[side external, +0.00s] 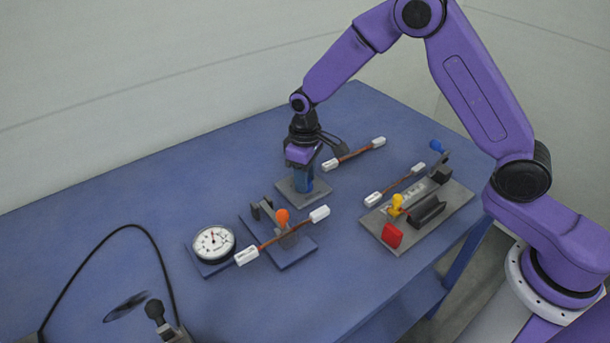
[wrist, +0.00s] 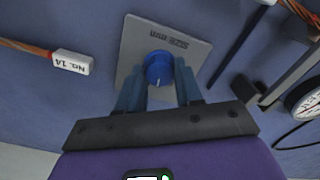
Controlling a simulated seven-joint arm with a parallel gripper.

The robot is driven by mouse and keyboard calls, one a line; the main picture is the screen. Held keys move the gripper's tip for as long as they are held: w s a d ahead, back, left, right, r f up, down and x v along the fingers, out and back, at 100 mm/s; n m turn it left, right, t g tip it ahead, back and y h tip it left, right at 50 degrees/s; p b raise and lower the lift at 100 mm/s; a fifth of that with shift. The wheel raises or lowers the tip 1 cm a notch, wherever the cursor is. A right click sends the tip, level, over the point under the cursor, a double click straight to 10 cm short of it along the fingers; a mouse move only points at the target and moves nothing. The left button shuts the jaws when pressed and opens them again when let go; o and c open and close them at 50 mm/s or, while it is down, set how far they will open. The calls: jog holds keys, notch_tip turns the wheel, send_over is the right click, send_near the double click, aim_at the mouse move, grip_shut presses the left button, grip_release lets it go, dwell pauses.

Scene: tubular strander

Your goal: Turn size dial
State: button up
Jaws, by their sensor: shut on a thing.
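The size dial is a blue round knob (wrist: 158,68) with a pale pointer line on its top. It stands on a grey plate (wrist: 188,46) lettered "SIZE mm" in the wrist view. In the side view the plate (side external: 287,190) lies near the middle of the blue table, and my gripper (side external: 302,178) points straight down over it. My gripper (wrist: 160,84) has its two blue fingers on either side of the knob and is shut on it. The lower sides of the knob are partly hidden by the fingers.
A white-tagged cable (side external: 355,153) lies right of the dial. Nearer are a round gauge (side external: 213,243), a fixture with an orange knob (side external: 282,216), and a grey plate with red, yellow and blue parts (side external: 440,208).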

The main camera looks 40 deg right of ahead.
jog(key=shift+n, duration=0.7)
jog(key=o, duration=1)
jog(key=shift+o, duration=0.2)
jog(key=shift+r, duration=0.1)
notch_tip(320, 180, up, 17)
jog(key=shift+r, duration=0.2)
jog(key=s+d+f+n, duration=0.1)
jog(key=s+d, duration=0.2)
jog(key=s, duration=0.8)
jog(key=s+d+f+n, duration=0.1)
jog(key=s+d+n, duration=0.1)
jog(key=s, duration=0.9)
jog(key=s+d+f+n, duration=0.1)
jog(key=s+d, duration=0.4)
jog(key=s, duration=0.6)
jog(key=shift+s+f+n, duration=0.15)
jog(key=shift+f+n, duration=0.05)
jog(key=shift+n, duration=0.5)
